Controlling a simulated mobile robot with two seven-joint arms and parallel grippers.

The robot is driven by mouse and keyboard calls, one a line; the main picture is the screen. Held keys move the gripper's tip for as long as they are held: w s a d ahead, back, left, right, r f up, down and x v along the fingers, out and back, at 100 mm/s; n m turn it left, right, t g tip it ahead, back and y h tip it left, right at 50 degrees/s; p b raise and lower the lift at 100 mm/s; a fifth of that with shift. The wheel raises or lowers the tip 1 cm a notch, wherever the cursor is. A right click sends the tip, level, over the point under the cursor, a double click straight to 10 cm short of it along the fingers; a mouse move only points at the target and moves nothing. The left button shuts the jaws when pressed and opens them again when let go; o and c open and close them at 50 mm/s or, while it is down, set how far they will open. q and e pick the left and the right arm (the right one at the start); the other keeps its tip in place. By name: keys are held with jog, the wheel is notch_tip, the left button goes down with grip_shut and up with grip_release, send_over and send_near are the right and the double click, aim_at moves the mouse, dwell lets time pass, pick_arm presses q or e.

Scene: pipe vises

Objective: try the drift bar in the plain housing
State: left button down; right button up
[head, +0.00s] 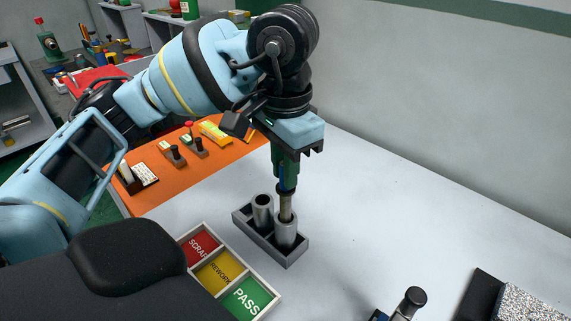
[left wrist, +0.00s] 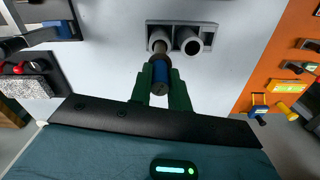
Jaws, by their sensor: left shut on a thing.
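My left gripper (head: 285,178) points down and is shut on the drift bar, whose steel shaft (head: 286,205) hangs upright below the fingers. In the left wrist view the green fingers (left wrist: 160,88) close around the bar's blue grip (left wrist: 160,72). The shaft's lower end is at the mouth of the nearer grey housing (head: 286,232); how deep it sits I cannot tell. The other grey housing (head: 262,212) stands beside it with an open bore, clear in the wrist view (left wrist: 193,47). I cannot tell which housing is plain. My right gripper is not in view.
Both housings stand in a grey holder (head: 246,228). A tray marked SCRAP, REWORK and PASS (head: 223,272) lies in front. An orange mat (head: 160,195) with small tools lies left. A black-knobbed device (head: 412,300) stands at the front right. The white table (head: 390,215) is clear between.

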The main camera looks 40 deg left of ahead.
pick_arm(q)
jog(key=shift+f+b, duration=0.4)
jog(key=shift+f, duration=0.2)
dwell(0.7)
jog(key=c, duration=1.6)
grip_release()
jog(key=shift+c, duration=0.2)
